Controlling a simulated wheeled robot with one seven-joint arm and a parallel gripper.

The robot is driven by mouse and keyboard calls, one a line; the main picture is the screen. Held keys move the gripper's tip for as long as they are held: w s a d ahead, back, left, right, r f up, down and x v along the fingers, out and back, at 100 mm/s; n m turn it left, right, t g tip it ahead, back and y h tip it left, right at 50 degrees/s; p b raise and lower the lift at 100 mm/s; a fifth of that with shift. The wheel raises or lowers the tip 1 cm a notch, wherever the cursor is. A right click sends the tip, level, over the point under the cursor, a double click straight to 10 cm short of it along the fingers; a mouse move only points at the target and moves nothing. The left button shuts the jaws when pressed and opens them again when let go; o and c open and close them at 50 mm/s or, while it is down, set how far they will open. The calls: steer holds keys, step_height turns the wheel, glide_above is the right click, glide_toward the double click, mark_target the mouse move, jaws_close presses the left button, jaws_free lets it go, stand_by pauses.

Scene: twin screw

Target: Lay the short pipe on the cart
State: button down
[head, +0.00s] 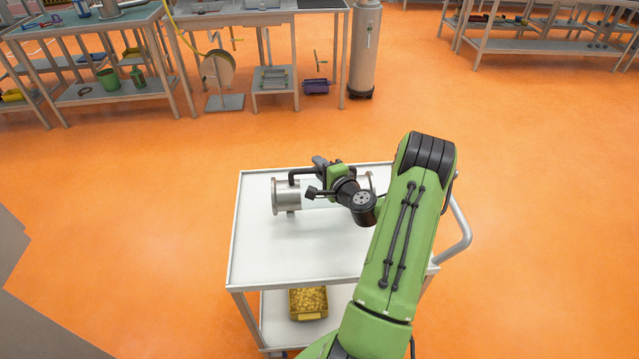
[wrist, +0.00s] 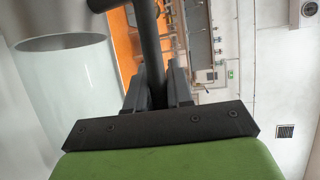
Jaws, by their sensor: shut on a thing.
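The short pipe (head: 288,196) has steel flanged ends, a clear middle and a dark handle bar (head: 301,171). In the head view it lies across over the far half of the white cart top (head: 262,252). I cannot tell for sure whether it touches the top. My gripper (head: 320,165) is shut on the handle bar. The wrist view shows the bar (wrist: 148,45) between my fingers (wrist: 154,88), with the pipe's metal rim and clear body (wrist: 70,85) to the left. My arm hides part of the pipe's middle and right end.
A yellow bin (head: 308,303) of small yellow parts stands on the cart's lower shelf. The cart's push handle (head: 460,235) is on the right. Workbenches (head: 95,95) and a tall grey cylinder (head: 364,50) stand at the back. The near left part of the cart top is bare.

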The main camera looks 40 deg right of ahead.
steer(key=shift+f+b, duration=0.3)
steer(key=shift+f, duration=1.35)
steer(key=shift+a+f, duration=0.1)
steer(key=shift+f, duration=0.05)
steer(key=c, duration=1)
jaws_free()
